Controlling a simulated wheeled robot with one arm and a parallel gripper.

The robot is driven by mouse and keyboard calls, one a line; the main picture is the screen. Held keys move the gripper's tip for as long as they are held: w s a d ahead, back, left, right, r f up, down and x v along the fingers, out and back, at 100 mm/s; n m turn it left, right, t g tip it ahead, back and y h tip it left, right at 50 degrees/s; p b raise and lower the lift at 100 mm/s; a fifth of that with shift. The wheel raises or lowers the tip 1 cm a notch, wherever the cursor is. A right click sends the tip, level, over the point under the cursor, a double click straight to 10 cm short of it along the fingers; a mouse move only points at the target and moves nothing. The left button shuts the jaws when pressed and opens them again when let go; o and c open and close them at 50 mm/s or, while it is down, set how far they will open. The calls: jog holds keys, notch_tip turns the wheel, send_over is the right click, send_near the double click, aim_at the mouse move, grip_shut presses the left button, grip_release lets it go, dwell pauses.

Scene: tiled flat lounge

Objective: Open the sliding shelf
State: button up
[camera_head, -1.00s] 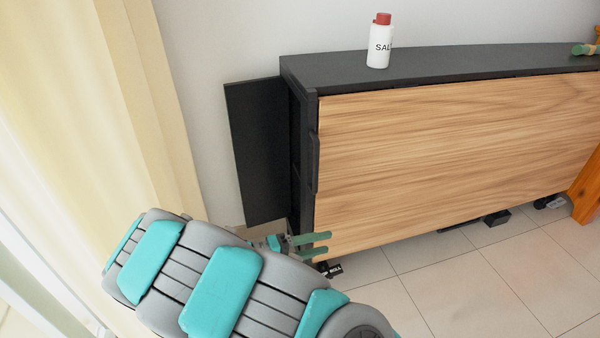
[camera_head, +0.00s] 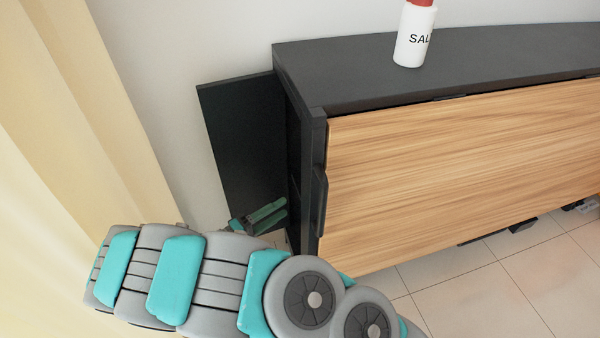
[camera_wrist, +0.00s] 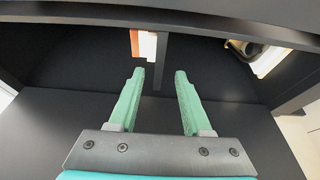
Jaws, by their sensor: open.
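A long low cabinet has a dark top (camera_head: 480,65) and a wood-grain front panel (camera_head: 460,175). A dark upright handle (camera_head: 319,195) sits at the panel's left edge. A flat dark panel (camera_head: 238,140) stands out past the cabinet's left end. My gripper (camera_head: 268,212) is in front of that dark panel, left of the cabinet's end. In the wrist view my gripper (camera_wrist: 160,75) is open with nothing between its fingers. It faces a dark interior with an upright divider (camera_wrist: 161,62) beyond the fingertips. I cannot tell whether the fingers touch anything.
A white salt bottle (camera_head: 410,40) with a red cap stands on the cabinet top. A cream curtain (camera_head: 80,120) hangs at the left. Tiled floor (camera_head: 500,285) lies in front of the cabinet. Pale items (camera_wrist: 262,55) show inside at the right in the wrist view.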

jog(key=shift+w+a+x, duration=0.15)
jog(key=shift+x, duration=1.9)
jog(key=shift+w+a+x, duration=0.1)
jog(key=shift+w+x, duration=0.1)
jog(key=shift+x, duration=1.85)
jog(key=shift+c, duration=0.4)
grip_shut()
